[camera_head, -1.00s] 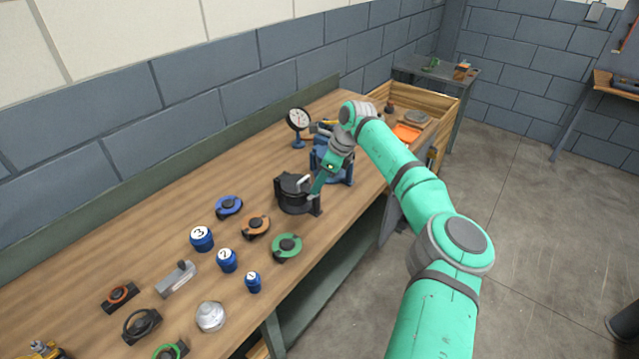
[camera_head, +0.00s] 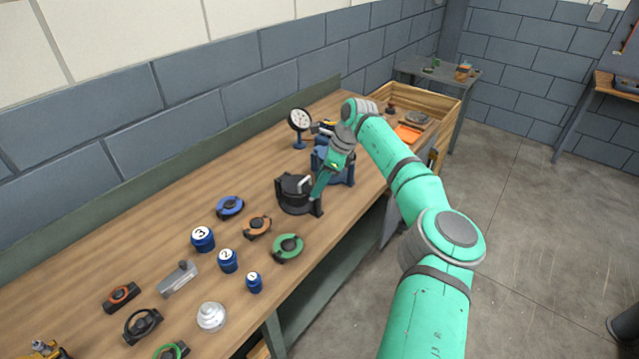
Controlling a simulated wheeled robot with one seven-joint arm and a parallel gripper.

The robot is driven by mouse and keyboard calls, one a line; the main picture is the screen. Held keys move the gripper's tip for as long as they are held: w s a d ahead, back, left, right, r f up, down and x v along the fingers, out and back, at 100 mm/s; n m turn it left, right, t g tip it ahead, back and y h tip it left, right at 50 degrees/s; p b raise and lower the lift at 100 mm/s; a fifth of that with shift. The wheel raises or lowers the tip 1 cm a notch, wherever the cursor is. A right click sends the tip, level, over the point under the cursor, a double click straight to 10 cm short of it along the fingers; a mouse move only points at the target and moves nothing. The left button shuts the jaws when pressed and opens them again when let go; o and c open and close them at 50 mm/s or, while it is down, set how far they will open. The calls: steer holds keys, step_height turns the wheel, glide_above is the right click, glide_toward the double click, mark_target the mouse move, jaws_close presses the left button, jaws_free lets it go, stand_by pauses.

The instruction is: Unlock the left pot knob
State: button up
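A black round pot-like casing (camera_head: 294,194) stands upright on the workbench, with a light grey piece on its top and small black lugs at its side. My gripper (camera_head: 316,192) points down at the right side of this casing, at its rim. Its fingertips are small and partly merge with the dark casing, so I cannot tell whether they touch it or are open or shut. No part is clearly recognisable as the left pot knob.
A blue vise-like block (camera_head: 339,168) stands close behind my gripper, and a dial gauge (camera_head: 300,121) stands behind. Blue, orange and green (camera_head: 288,247) knobbed discs and numbered blue weights (camera_head: 203,238) lie in front. A wooden drawer box (camera_head: 449,100) is at the back right.

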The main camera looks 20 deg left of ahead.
steer(key=shift+d, duration=0.2)
steer(key=shift+d+r, duration=0.1)
steer(key=shift+r, duration=0.2)
steer(key=v, duration=1)
